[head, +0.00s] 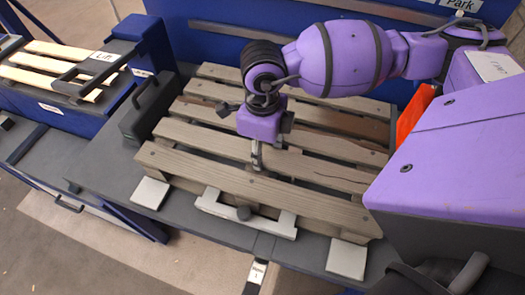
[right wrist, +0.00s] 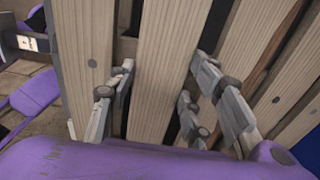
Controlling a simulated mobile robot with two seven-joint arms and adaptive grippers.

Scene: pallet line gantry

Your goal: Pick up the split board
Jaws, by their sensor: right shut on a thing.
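A pallet of grey-brown boards (head: 205,178) lies on the dark bench. My right gripper (head: 256,158) reaches down onto it from above. In the right wrist view, its fingers (right wrist: 155,100) stand on both sides of one pale board (right wrist: 165,55) and are shut on it. In the head view this is the second board from the front, and dark crack-like lines show near its right end. The gripper hides part of the board, and I cannot tell whether the board is lifted off the pallet. My left gripper is not in view.
A smaller slatted pallet (head: 60,52) sits by the "Lift" sign at the upper left. A dark handled block (head: 150,105) stands at the pallet's left end. A blue wall rises behind.

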